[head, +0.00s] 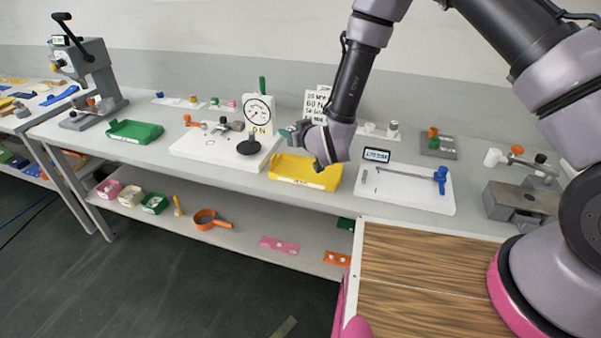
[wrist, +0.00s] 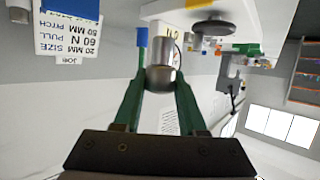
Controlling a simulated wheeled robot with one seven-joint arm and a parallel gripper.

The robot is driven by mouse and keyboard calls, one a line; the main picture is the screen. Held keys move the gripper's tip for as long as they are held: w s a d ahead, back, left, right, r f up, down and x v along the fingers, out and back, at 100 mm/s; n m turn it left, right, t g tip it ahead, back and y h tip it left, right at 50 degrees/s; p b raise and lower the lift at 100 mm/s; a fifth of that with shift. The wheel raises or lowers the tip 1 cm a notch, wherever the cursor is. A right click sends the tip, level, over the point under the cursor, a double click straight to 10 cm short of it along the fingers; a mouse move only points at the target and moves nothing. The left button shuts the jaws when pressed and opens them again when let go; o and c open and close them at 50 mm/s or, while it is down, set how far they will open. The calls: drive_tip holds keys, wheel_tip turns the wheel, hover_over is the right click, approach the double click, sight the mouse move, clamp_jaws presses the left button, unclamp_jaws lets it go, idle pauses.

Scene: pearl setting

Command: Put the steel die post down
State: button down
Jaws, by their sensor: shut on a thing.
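The steel die post (wrist: 161,62) is a short shiny cylinder with a rounded end. It sits between the green fingers of my gripper (wrist: 160,82) in the wrist view, and the gripper is shut on it. In the head view my gripper (head: 294,132) is raised over the back edge of the yellow tray (head: 303,181), in front of a printed sign. The post is too small and covered to make out clearly there. It is held clear of the bench.
A white board (head: 205,151) with a dial gauge (head: 259,113) and black disc (head: 248,147) stands left of the tray. A white plate (head: 405,194) with a small display and blue part lies right. A green tray (head: 135,131) is further left; a grey vise-like block (head: 520,200) far right.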

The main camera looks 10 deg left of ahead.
wheel_tip(320, 180, down, 9)
drive_tip(key=shift+f, duration=0.2)
drive_tip(key=shift+f, duration=0.1)
drive_tip(key=shift+c, duration=2.4)
unclamp_jaws()
drive_tip(key=v, duration=1.2)
